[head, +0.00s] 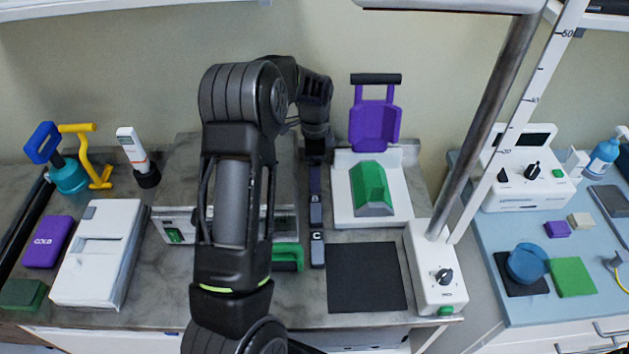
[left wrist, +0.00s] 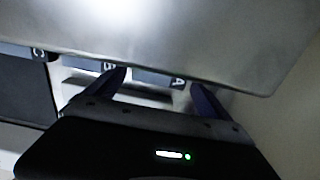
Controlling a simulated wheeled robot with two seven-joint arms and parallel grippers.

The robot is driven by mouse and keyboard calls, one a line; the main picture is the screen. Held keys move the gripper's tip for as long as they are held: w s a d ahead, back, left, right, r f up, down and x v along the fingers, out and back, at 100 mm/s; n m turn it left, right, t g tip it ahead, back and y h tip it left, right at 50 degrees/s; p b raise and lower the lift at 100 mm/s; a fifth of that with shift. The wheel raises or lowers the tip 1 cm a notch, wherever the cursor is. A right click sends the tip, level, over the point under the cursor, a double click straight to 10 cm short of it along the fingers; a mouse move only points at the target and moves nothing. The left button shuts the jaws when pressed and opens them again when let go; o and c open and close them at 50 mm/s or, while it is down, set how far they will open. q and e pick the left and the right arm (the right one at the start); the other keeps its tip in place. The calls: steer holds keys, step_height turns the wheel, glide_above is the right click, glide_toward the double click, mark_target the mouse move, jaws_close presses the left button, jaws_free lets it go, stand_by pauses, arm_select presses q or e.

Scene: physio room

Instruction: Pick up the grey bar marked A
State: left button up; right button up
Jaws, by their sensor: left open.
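A row of small dark bars runs front to back in the head view. The front bar is marked C (head: 317,252) and the one behind it is marked B (head: 315,212). The grey bar marked A (left wrist: 178,81) shows in the left wrist view at the end of the row, partly covered by a pale metal surface. My left gripper (head: 316,150) is at the back end of the row in the head view. In the left wrist view its open fingers (left wrist: 158,92) stand on either side of bar A's marked end. Contact cannot be told. My right gripper is out of view.
A white tray (head: 342,215) with a green block (head: 371,190) and an upright purple piece (head: 375,125) stands close right of the row. A black mat (head: 366,278) lies in front. A green handle (head: 288,257) is close left. A white post base (head: 434,270) stands right.

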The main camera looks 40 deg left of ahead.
arm_select(q)
steer(key=shift+f, duration=0.95)
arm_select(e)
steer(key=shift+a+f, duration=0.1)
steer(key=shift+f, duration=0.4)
arm_select(q)
steer(key=c, duration=1.1)
steer(key=shift+r, duration=0.1)
steer(key=shift+c, duration=0.2)
steer(key=shift+r, duration=0.5)
step_height(320, 180, up, 4)
steer(key=p, duration=0.3)
steer(key=shift+r, duration=2.5)
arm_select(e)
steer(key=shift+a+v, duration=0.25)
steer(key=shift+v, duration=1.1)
